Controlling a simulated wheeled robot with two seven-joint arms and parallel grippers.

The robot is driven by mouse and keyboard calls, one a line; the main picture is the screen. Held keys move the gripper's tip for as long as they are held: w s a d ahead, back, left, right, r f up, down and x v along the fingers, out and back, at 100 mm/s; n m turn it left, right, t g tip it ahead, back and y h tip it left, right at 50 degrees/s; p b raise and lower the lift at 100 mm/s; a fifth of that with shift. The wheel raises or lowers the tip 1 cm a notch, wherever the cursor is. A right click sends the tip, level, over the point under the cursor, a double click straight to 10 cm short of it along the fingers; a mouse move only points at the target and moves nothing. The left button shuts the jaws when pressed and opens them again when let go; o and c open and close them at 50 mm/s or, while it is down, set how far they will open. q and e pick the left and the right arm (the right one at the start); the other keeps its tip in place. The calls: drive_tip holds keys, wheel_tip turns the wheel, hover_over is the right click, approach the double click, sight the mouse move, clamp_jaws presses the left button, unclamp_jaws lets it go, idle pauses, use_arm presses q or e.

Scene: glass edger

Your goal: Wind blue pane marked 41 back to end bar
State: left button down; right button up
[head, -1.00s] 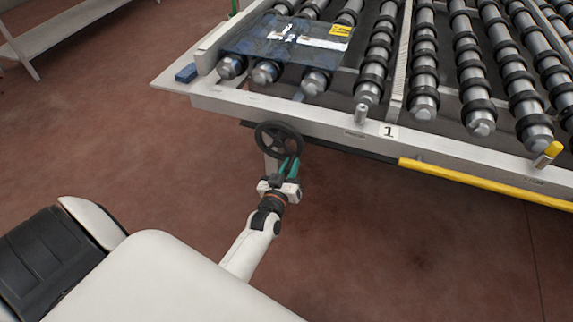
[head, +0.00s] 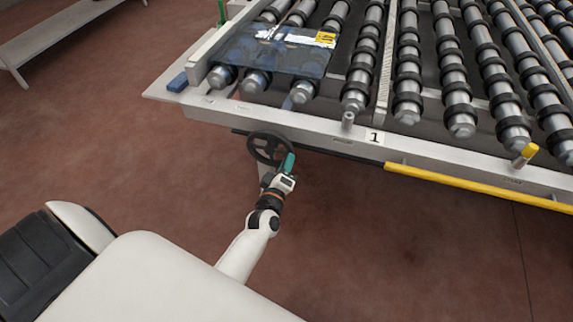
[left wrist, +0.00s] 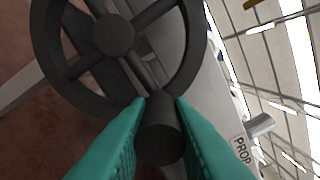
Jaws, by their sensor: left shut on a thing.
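The blue pane (head: 285,56) lies on the rollers at the left end of the conveyor, with white labels and a yellow label on it. Its number is too small to read. A black handwheel (head: 268,148) sits below the conveyor's front edge. My left gripper (head: 286,166) is at the right side of this wheel. In the left wrist view its teal fingers (left wrist: 158,140) are closed on the wheel's dark crank handle (left wrist: 162,130), with the rim and spokes just beyond. My right gripper is not in view.
A yellow bar (head: 470,186) lines the edge at right. A blue block (head: 177,83) sits at the left corner. The red floor in front is open.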

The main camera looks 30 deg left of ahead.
use_arm(q)
drive_tip(key=shift+r, duration=0.2)
idle(0.4)
drive_tip(key=c, duration=1.3)
unclamp_jaws()
drive_tip(key=v, duration=1.2)
drive_tip(key=shift+b, duration=0.45)
